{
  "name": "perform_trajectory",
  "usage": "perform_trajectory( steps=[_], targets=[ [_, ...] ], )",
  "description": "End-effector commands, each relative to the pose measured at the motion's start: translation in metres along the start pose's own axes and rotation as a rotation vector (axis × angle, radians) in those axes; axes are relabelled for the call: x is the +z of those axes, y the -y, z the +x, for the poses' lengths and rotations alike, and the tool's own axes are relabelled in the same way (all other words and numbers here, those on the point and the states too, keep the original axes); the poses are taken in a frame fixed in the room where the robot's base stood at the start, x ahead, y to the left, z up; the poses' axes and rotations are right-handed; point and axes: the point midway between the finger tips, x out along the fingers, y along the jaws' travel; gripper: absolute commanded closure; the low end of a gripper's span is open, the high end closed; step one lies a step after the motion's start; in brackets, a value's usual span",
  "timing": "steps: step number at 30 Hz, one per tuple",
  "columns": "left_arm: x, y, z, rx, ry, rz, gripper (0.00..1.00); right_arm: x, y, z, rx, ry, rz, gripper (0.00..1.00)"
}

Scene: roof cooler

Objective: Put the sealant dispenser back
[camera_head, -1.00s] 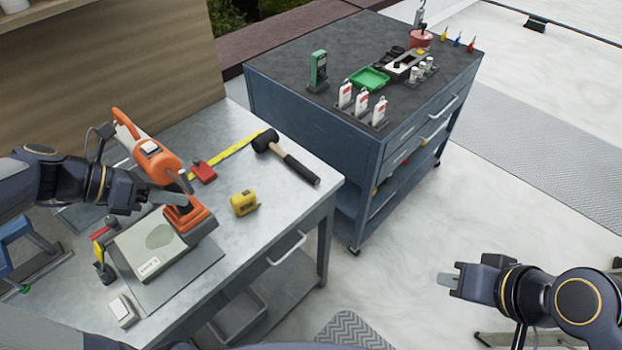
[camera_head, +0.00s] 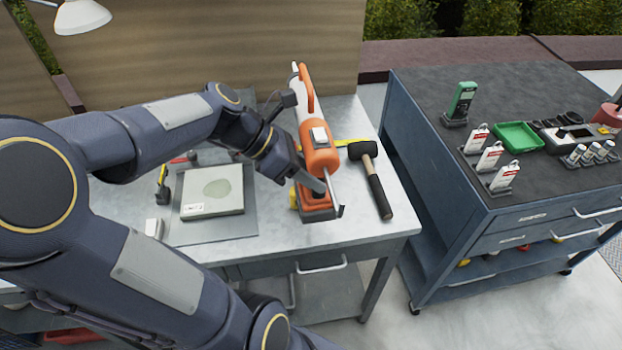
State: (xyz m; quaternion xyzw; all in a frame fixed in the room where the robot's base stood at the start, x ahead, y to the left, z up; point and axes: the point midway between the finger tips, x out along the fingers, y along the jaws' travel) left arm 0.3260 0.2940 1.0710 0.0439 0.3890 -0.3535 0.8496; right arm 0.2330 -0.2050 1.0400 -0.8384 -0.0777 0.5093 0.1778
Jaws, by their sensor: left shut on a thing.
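The orange sealant dispenser (camera_head: 319,160) with a white panel is upright at the right part of the steel bench (camera_head: 270,232). My left gripper (camera_head: 312,183) comes in from the left and is shut on it, low on its body. The dispenser's dark-topped orange foot shows near the bench's front edge; I cannot tell whether it touches the bench top or hangs just above it. My right gripper is out of view.
A grey block (camera_head: 212,190) lies on a mat left of the dispenser. A black mallet (camera_head: 376,185) lies close to its right. A blue cart (camera_head: 440,190) with a green tray (camera_head: 518,136) and white tagged items stands further right, beyond a gap.

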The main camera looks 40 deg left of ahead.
Motion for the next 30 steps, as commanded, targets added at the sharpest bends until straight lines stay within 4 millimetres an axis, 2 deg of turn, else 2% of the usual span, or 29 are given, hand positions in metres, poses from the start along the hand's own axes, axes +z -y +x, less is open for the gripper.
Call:
perform_trajectory(
  steps=[8,15,26,30],
  targets=[
    [0.023,-0.039,0.047,-0.003,0.002,0.003,1.00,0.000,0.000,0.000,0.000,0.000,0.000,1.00],
    [0.018,-0.065,0.089,-0.001,0.002,0.002,1.00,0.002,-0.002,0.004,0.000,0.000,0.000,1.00],
    [0.015,-0.081,0.115,0.000,0.004,0.003,1.00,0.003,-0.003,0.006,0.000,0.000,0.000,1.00],
    [0.001,-0.084,0.129,-0.002,0.004,0.000,1.00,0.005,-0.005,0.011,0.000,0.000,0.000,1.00]
  ],
)
